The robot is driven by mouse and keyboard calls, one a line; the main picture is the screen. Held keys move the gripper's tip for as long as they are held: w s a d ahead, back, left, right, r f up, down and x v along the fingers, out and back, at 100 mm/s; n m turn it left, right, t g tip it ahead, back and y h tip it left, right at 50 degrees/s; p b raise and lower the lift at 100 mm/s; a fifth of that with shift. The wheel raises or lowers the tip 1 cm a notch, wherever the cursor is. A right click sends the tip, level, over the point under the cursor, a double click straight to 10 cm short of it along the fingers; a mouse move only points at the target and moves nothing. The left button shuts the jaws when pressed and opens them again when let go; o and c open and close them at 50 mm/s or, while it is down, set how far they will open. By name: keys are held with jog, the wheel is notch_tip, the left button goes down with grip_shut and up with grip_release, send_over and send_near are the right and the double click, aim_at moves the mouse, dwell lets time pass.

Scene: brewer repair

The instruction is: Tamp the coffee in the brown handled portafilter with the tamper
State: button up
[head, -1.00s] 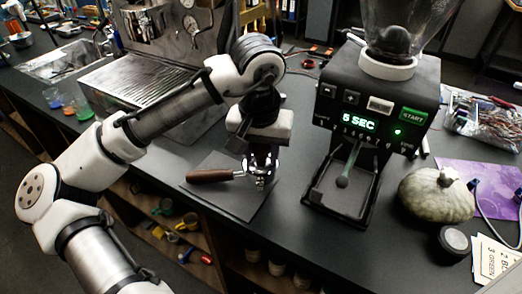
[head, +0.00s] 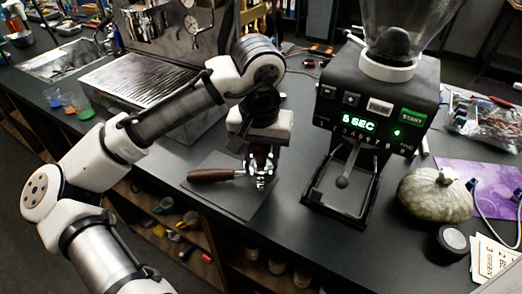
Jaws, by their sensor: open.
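The portafilter's brown handle (head: 210,175) points left over a dark mat (head: 238,203) on the counter. My gripper (head: 262,180) points down at the handle's right end, over the portafilter's head. The gripper is open, and its fingers hide most of the head. I cannot see the coffee inside or whether the fingers touch the metal. A small round black piece with a grey top (head: 453,239), which looks like the tamper, sits at the right near the counter's front edge, apart from my gripper.
A grinder (head: 378,105) with a lit display stands right of my gripper. A pale green pumpkin (head: 436,195) and printed cards (head: 492,258) are near the dark piece. An espresso machine (head: 150,90) stands behind my arm. The counter's front edge runs close below the mat.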

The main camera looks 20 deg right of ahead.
jog(key=shift+r, duration=0.25)
jog(key=shift+r+p, duration=0.8)
jog(key=shift+p, duration=0.25)
jog(key=shift+r, duration=0.1)
grip_shut()
jog(key=shift+s, duration=0.1)
dwell(0.8)
jog(key=shift+r+p, duration=3.6)
jog(key=shift+r, duration=0.3)
